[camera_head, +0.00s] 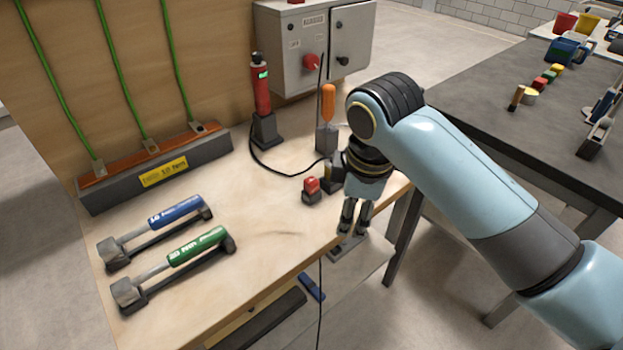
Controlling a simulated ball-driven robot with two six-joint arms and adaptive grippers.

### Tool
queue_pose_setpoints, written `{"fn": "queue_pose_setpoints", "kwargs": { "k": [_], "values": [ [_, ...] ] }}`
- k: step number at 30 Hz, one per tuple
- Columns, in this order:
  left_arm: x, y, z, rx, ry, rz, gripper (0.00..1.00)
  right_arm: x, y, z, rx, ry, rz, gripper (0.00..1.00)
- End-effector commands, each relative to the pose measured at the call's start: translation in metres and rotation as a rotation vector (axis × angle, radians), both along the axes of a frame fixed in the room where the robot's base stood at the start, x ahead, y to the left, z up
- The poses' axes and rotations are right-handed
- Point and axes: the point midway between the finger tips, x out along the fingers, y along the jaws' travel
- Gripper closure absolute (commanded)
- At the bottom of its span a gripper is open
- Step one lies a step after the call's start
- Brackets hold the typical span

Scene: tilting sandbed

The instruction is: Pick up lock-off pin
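A small red piece (312,184) sits upright in a dark block on the wooden bench, near its right front edge. It may be the lock-off pin, but I cannot tell for sure. My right gripper (355,226) points down just right of it, by the bench's right edge. Its two fingers look apart, with nothing visible between them. It is not touching the red piece. My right arm comes in from the right and hides part of the bench corner. My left gripper is not in view.
A red cylindrical tool (262,90) on a stand and an orange-handled screwdriver (328,104) in a block stand behind, with a black cable nearby. Blue (175,212) and green (197,245) torque wrenches lie at left. A grey cabinet (312,48) is at the back. Front-middle bench is clear.

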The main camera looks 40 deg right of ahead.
Motion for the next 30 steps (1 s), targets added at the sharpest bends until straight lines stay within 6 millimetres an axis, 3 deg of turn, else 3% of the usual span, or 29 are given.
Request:
{"fn": "queue_pose_setpoints", "kwargs": {
  "k": [6,12,16,24,30],
  "values": [
    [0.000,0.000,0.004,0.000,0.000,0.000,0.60,0.076,-0.010,0.023,-0.032,0.100,0.422,0.47],
    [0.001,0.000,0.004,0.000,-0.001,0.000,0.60,0.127,-0.018,0.046,-0.019,0.171,0.764,0.47],
    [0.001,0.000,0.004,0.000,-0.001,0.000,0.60,0.136,-0.019,0.046,-0.011,0.185,0.844,0.47],
    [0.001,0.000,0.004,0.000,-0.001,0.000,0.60,0.137,-0.018,0.004,-0.010,0.185,0.851,0.47],
    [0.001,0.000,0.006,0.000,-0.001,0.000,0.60,0.137,-0.017,-0.012,-0.010,0.184,0.851,0.47]
  ]
}}
